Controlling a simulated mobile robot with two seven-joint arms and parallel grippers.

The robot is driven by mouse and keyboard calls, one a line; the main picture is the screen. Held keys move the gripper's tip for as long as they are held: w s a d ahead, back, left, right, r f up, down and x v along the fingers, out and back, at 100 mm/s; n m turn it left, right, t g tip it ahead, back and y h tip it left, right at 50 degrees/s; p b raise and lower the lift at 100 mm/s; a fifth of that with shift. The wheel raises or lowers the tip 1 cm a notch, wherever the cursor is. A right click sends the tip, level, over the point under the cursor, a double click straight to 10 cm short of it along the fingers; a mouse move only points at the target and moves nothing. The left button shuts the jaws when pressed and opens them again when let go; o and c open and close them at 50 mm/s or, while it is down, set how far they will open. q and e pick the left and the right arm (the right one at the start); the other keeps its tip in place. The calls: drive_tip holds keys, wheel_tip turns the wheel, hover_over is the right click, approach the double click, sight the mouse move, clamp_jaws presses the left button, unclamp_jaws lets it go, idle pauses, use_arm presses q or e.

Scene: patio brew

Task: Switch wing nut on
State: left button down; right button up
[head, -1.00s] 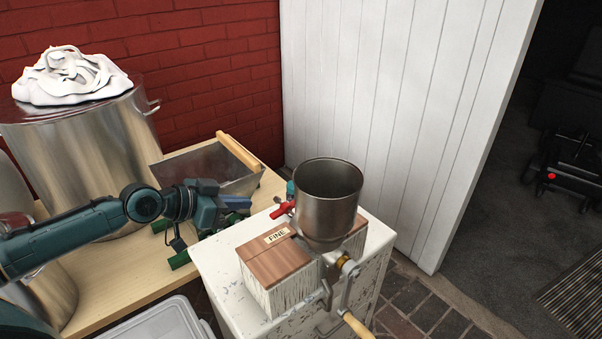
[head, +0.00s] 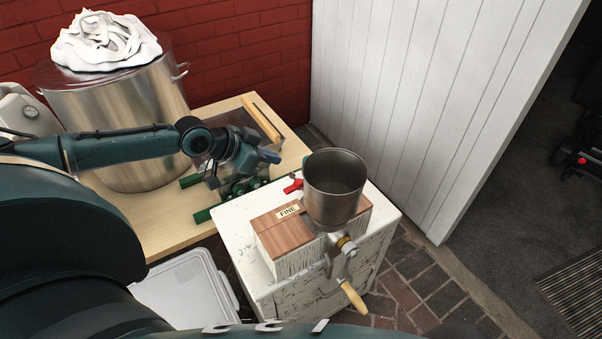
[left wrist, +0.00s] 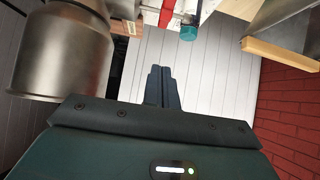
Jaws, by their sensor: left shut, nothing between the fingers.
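A small red winged part (head: 293,186), which looks like the wing nut, sits just left of the grain mill's metal hopper (head: 335,190). Part of it also shows red at the top of the left wrist view (left wrist: 166,12), beside a teal cylinder (left wrist: 189,30). My left gripper (head: 269,156) is shut and empty. It is to the upper left of the red part in the head view, apart from it, over the wooden table. In the left wrist view its closed fingers (left wrist: 161,85) point toward the white panelled wall. My right gripper is not in view.
The mill stands with a wooden block marked FINE (head: 285,235) on a worn white cabinet (head: 245,215). Its crank handle (head: 353,297) hangs in front. Green bottles (head: 243,187) and a metal tray (head: 235,120) are near my left gripper. A large pot (head: 125,110) stands behind the arm.

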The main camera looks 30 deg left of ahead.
use_arm(q)
hover_over(300, 181)
wheel_tip(300, 181, down, 6)
drive_tip(key=shift+f+b, duration=0.2)
drive_tip(key=shift+b, duration=0.1)
wheel_tip(300, 181, down, 3)
drive_tip(key=shift+r, duration=0.15)
drive_tip(key=shift+f, duration=0.6)
drive_tip(key=shift+w, duration=0.1)
drive_tip(key=shift+r, duration=0.1)
